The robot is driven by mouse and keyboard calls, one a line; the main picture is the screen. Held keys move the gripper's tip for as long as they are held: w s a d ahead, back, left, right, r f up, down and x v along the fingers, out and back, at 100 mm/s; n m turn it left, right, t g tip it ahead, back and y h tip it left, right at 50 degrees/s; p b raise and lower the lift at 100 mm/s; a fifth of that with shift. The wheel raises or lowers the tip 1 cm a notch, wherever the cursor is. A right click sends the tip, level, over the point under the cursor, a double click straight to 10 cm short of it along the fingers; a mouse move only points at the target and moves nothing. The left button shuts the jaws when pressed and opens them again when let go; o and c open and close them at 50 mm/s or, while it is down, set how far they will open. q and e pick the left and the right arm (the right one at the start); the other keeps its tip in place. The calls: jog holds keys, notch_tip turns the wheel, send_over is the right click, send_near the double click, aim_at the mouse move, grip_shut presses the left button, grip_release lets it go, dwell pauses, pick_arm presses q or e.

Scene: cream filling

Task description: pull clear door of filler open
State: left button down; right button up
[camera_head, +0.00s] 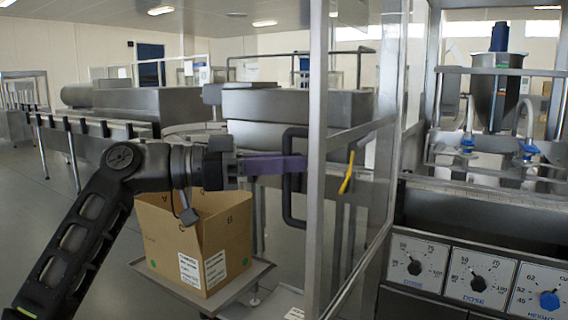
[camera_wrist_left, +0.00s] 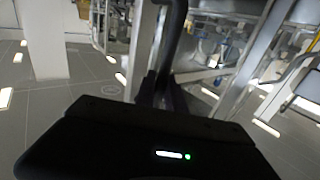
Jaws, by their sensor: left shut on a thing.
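The clear door (camera_head: 350,160) of the filler is a see-through panel in a metal frame, standing swung out from the machine in the head view. A dark bar handle (camera_head: 287,185) is on its left edge. My left gripper (camera_head: 296,164) reaches in from the left and is shut on this handle. In the left wrist view the dark handle (camera_wrist_left: 172,40) runs up between the fingers, whose tips are partly hidden by the dark wrist body. The filler (camera_head: 490,190) stands at the right. My right gripper is not in view.
A cardboard box (camera_head: 195,240) stands on a metal stand (camera_head: 250,278) below my left arm. Dose and height dials (camera_head: 478,284) are on the filler front. A yellow handle (camera_head: 347,172) shows through the door. A conveyor (camera_head: 90,128) runs along the back left; open floor lies at left.

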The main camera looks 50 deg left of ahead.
pick_arm(q)
jog(key=shift+r, duration=0.1)
jog(key=c, duration=1.4)
grip_release()
jog(key=shift+w, duration=0.1)
jog(key=v, duration=0.7)
jog(key=shift+s+p, duration=0.35)
jog(key=shift+s, duration=0.05)
jog(key=shift+a, duration=0.15)
